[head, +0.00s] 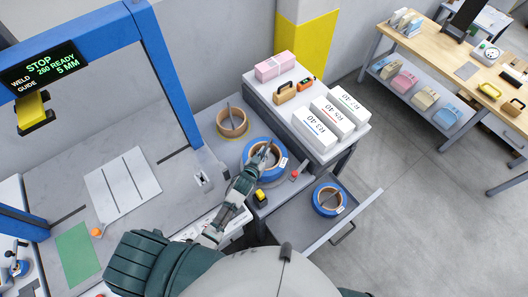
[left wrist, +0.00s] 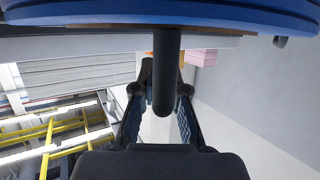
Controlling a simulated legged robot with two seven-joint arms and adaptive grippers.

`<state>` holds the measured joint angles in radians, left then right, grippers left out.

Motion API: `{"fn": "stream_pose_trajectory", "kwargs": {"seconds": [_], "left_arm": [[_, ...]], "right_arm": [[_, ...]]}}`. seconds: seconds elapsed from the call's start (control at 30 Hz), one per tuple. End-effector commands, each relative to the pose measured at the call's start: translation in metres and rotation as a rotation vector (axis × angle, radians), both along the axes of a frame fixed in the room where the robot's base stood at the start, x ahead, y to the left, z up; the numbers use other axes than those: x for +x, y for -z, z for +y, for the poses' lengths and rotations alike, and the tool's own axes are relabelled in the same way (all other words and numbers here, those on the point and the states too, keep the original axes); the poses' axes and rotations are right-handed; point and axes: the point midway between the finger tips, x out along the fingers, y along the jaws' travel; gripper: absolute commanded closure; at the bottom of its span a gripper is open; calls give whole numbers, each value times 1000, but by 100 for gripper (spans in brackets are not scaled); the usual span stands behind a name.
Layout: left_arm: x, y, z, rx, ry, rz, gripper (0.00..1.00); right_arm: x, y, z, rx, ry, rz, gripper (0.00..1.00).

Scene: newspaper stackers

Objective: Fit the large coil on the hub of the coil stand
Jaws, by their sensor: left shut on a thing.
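The left gripper is shut on this rod. The coil stand and its hub are not clearly visible under the coil; I cannot tell whether the coil is seated. My right gripper is not in view.
A tan coil (head: 233,133) with an upright rod is just behind left. A smaller blue coil (head: 318,205) lies in the open drawer (head: 293,232). White boxes (head: 315,130) and a pink parcel (head: 274,66) stand on the side table. A blue frame (head: 165,75) rises at left.

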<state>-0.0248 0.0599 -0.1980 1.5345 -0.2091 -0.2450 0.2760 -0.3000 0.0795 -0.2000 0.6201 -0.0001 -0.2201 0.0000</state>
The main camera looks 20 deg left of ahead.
Motion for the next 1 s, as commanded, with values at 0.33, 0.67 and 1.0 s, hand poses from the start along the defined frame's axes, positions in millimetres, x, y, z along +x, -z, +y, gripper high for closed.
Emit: {"fn": "stream_pose_trajectory", "kwargs": {"seconds": [0.33, 0.67, 1.0], "left_arm": [[2, 3, 0, -2, 1, -11, 100], [2, 10, 0, -2, 1, -10, 100], [2, 14, 0, -1, 1, -7, 59]], "right_arm": [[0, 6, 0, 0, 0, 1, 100], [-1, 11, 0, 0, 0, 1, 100], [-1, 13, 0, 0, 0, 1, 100]]}}
